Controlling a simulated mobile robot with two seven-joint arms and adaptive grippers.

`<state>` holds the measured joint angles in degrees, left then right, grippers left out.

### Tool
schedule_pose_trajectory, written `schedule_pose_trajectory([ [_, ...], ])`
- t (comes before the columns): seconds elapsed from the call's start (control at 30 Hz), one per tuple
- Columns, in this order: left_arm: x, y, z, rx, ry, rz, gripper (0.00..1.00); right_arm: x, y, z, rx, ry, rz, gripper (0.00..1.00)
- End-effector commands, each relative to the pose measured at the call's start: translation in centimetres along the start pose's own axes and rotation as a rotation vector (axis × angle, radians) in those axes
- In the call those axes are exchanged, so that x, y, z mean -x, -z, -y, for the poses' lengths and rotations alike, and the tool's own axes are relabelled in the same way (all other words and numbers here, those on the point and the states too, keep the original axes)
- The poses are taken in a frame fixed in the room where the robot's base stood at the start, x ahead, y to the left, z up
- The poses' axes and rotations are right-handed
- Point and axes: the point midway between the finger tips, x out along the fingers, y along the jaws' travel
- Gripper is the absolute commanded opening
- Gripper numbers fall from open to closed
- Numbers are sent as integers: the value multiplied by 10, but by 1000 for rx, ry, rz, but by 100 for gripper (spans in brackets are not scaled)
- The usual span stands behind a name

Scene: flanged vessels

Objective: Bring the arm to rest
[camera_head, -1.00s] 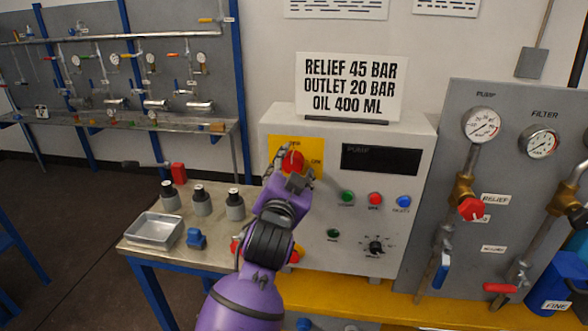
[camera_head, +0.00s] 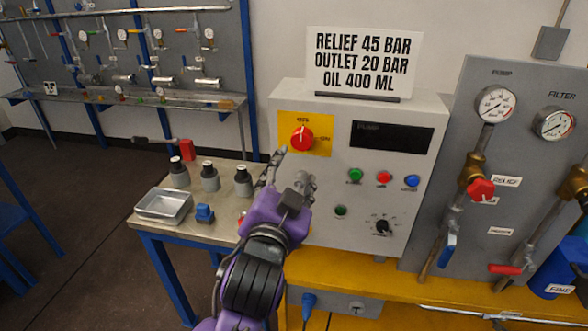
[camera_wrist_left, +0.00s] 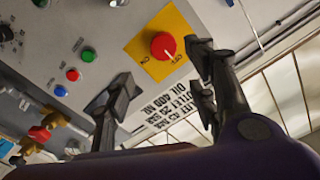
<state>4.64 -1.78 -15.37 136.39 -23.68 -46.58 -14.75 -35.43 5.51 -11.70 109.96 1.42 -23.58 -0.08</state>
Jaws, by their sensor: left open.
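My left arm comes up from the bottom of the head view, with its purple wrist in front of the control box. My left gripper (camera_head: 287,175) is open and empty, below and left of the red rotary switch (camera_head: 302,138) on its yellow plate, and apart from it. In the left wrist view the two fingers of the gripper (camera_wrist_left: 165,90) are spread wide, and the red switch (camera_wrist_left: 163,45) shows beyond them. My right gripper is not in view.
The control box (camera_head: 430,108) carries several buttons and a dial. A steel side table (camera_head: 215,228) holds a metal tray (camera_head: 164,204), several grey bottles and a blue part (camera_head: 205,213). A gauge panel (camera_head: 455,130) with valves stands at right.

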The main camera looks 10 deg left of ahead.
Motion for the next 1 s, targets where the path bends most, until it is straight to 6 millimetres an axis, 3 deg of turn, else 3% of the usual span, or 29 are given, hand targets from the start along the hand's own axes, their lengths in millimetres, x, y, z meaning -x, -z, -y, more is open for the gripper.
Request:
schedule_pose_trajectory([
  [0.27, 0, 3, 0, 18, 1, -12, 52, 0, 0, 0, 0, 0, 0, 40],
  [0.37, -10, -2, -21, 105, -51, -44, 52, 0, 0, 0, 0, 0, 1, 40],
  [0.47, -11, -54, -51, 185, -117, 13, 52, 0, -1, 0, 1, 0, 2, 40],
  [0.53, -3, -101, -72, 242, -158, 77, 52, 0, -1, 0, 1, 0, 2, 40],
  [0.67, 29, -191, -105, 338, -210, 215, 52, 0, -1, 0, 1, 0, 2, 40],
  [0.8, 83, -281, -130, 417, -236, 373, 52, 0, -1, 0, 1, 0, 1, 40],
  [0.9, 131, -339, -143, 458, -244, 487, 52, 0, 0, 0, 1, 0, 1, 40],
  [1.0, 180, -384, -151, 478, -247, 590, 52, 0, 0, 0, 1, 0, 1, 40],
])
